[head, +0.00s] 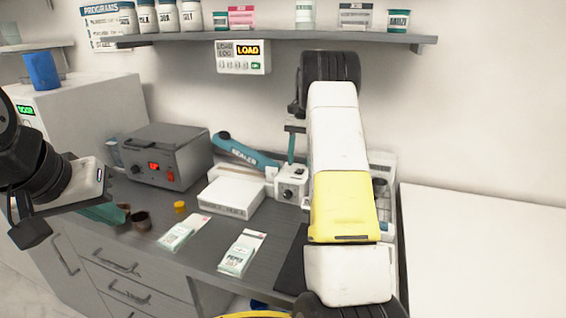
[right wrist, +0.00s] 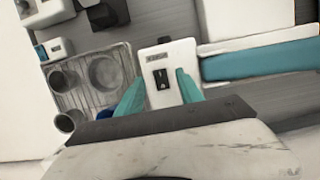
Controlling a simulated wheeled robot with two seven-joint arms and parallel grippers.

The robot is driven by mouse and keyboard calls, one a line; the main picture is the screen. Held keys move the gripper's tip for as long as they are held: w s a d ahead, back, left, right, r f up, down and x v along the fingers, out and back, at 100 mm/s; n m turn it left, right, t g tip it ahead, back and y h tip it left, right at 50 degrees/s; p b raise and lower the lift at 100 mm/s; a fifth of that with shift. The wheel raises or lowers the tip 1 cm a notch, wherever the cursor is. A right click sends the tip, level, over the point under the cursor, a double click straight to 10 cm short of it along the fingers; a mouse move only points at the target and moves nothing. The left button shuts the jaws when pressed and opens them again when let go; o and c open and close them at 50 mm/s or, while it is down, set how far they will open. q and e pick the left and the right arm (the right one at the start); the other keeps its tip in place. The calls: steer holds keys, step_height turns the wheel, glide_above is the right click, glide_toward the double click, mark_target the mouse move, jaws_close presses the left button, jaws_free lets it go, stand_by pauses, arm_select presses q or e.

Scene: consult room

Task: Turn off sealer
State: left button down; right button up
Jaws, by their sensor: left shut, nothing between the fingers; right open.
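The sealer has a teal lever arm (head: 245,151) marked SEALER and a white base (head: 230,197) on the grey counter. At its right end is a small white switch housing (head: 291,184). In the right wrist view this housing shows a label and a black switch (right wrist: 161,78); the teal arm (right wrist: 260,62) runs off to the right. My right gripper (right wrist: 160,92) is open, its teal fingers on either side of the housing in that view; contact cannot be told. In the head view, the right gripper (head: 291,150) is above the housing. My left gripper (head: 100,213) is shut and empty at the left.
A grey device with a red display (head: 166,158) stands left of the sealer. Two paper pouch packs (head: 240,254), small brown cups (head: 139,221) and a yellow cap (head: 180,207) lie in front. A LOAD panel (head: 243,57) hangs under the shelf (head: 290,36). A tray with round wells (right wrist: 92,80) is beside the housing.

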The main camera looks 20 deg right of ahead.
mark_target(301, 169)
steer(key=v, duration=0.5)
steer(key=shift+r, duration=0.25)
